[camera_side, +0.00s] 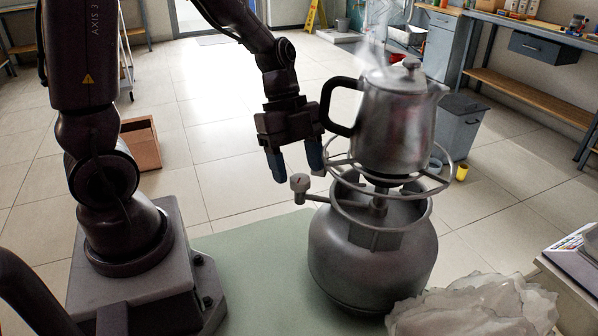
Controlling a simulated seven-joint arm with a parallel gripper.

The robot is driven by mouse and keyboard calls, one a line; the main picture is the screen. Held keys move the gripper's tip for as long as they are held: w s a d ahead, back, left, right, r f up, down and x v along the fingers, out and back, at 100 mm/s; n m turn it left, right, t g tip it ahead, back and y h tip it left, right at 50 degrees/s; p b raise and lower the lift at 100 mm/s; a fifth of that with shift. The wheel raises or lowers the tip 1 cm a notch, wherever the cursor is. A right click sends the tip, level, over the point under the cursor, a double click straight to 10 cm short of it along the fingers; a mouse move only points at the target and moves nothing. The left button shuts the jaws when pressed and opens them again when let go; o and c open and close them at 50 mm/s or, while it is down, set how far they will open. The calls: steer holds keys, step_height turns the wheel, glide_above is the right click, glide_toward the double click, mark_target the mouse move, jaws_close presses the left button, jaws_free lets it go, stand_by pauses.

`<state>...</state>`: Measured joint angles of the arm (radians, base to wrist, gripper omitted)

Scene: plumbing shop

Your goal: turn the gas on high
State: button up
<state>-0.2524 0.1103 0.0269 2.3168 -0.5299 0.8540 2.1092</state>
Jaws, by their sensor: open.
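A squat metal gas bottle (365,260) stands on a green mat (255,245), with a round burner ring (340,165) on top. A steel kettle (395,125) with a black handle sits on the ring, and pale steam rises by its lid. A small grey gas knob (299,182) sits at the end of a thin pipe on the left side of the burner. My gripper (296,172) points down at the knob, its two blue-tipped fingers open, one on the left and one on the right. I cannot tell whether either finger touches the knob.
The kettle handle is close to the right of my gripper. Crumpled whitish plastic (475,308) lies at the front right. A cardboard box (140,143) stands on the floor behind my arm, and a grey bin (460,125) behind the kettle.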

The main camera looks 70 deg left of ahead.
steer(key=shift+x, duration=0.9)
steer(key=shift+c, duration=0.3)
steer(key=c, duration=0.8)
steer(key=shift+n, duration=0.3)
steer(key=n+t, duration=0.1)
steer(key=n, duration=0.1)
steer(key=n+t, duration=0.1)
steer(key=n, duration=0.1)
steer(key=shift+s+n+y, duration=0.15)
steer(key=shift+n+y, duration=0.15)
steer(key=shift+y, duration=0.1)
steer(key=n+t+y, duration=0.1)
steer(key=n, duration=0.3)
steer(key=shift+n, duration=0.4)
